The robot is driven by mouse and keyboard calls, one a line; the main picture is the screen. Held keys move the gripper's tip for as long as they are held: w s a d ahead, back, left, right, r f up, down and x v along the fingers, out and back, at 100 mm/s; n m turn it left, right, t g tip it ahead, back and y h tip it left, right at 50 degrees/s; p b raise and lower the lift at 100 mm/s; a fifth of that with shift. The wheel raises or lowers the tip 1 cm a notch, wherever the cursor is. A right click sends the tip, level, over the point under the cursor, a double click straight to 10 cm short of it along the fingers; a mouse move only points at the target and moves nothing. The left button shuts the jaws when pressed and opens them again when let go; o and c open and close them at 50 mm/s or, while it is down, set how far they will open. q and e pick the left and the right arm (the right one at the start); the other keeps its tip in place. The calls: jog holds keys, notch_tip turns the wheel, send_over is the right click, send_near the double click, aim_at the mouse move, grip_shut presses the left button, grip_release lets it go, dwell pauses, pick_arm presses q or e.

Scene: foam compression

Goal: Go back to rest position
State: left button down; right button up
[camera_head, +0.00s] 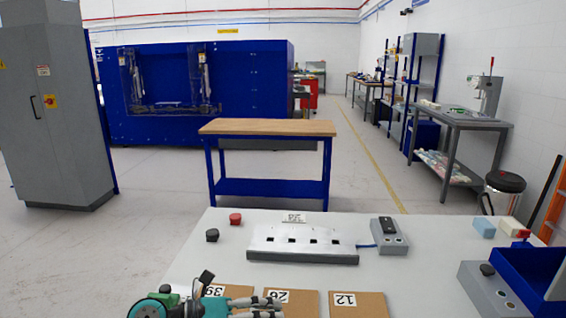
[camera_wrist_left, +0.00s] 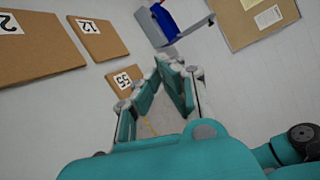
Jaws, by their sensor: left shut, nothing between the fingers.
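My left gripper (camera_head: 274,306) is at the bottom of the head view, over the near edge of the grey table (camera_head: 430,265). It is shut and empty, and its teal fingers also show in the left wrist view (camera_wrist_left: 178,70). Brown foam boards marked 39 (camera_head: 230,291), 26 (camera_head: 300,304) and 12 (camera_head: 358,305) lie beside and partly under it; the gripper hides part of the first two. In the left wrist view, a board marked 12 (camera_wrist_left: 100,42) and a small one marked 55 (camera_wrist_left: 122,76) lie beyond the fingers. My right gripper is not in view.
A grey block with several sockets (camera_head: 302,243) stands mid-table. A red button (camera_head: 235,218) and a black button (camera_head: 212,235) are to its left. A small control box (camera_head: 388,236) is to its right, a blue bin (camera_head: 530,275) at far right. A wooden-topped bench (camera_head: 267,127) stands beyond.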

pick_arm(q)
notch_tip(320, 180, up, 6)
jog(key=n+t+h, duration=0.2)
jog(key=n+t, duration=0.6)
jog(key=w+a+f+n+t+y, duration=0.1)
jog(key=w+a+n+t+y, duration=0.1)
jog(key=a+n+t+y, duration=0.85)
jog(key=s+a+f+n+g+y, duration=0.3)
jog(key=a+f+n+g+y, duration=0.1)
jog(key=f+n, duration=0.3)
jog(key=s+a+f+n+g+y, duration=0.3)
jog(key=f+n+g+y, duration=0.1)
jog(key=f+n, duration=0.25)
jog(key=s+f+n+g+h, duration=0.1)
jog(key=s+f+n+g, duration=0.1)
jog(key=s+f+g, duration=0.6)
jog(key=s+f+n+g, duration=0.1)
jog(key=s+f+g, duration=0.3)
jog(key=s, duration=0.8)
jog(key=s+f, duration=0.3)
jog(key=f, duration=2.5)
jog(key=s+a+f+g, duration=0.1)
jog(key=s+a+f, duration=0.2)
jog(key=s+f, duration=1.2)
jog(key=shift+s+a+g, duration=0.15)
jog(key=shift+s+g, duration=0.2)
jog(key=shift+s, duration=0.3)
